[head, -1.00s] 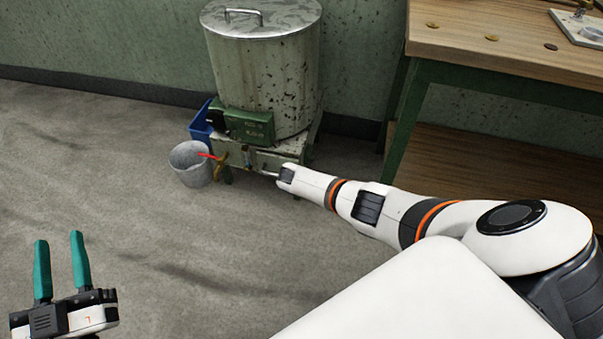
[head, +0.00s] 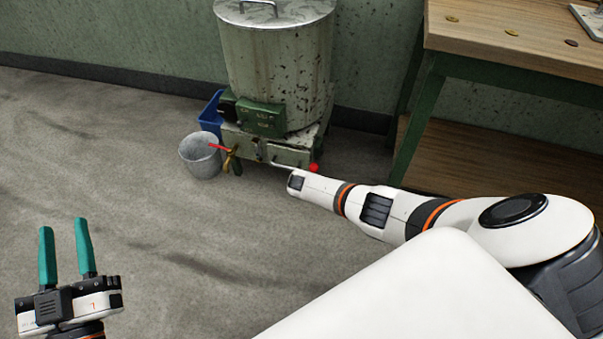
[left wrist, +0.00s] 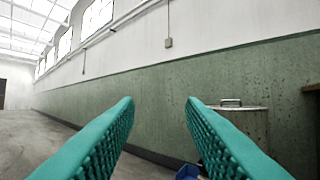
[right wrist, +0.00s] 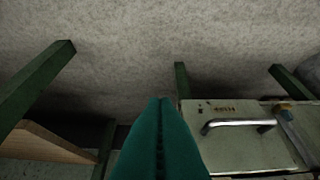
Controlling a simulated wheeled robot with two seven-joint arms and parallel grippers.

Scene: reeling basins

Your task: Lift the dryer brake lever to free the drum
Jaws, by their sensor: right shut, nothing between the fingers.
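The dryer is a worn, pale green drum (head: 277,75) on a low metal base (head: 290,157) by the wall. A thin silver lever (head: 282,165) runs along the base's front, with a red ball (head: 313,167) at its right. In the right wrist view a bent silver bar (right wrist: 235,124) stands out from the pale base panel. My right gripper (right wrist: 163,100) is shut and empty, left of this bar and apart from it in the picture. In the head view its fingers are hidden behind my arm. My left gripper (head: 64,225) is open and empty over the floor.
A grey bucket (head: 199,158) stands left of the base, beside a brass tap with a red handle (head: 222,148). A blue bin (head: 210,115) is behind it. A green-legged wooden table (head: 520,45) stands at the right. The floor at left is clear.

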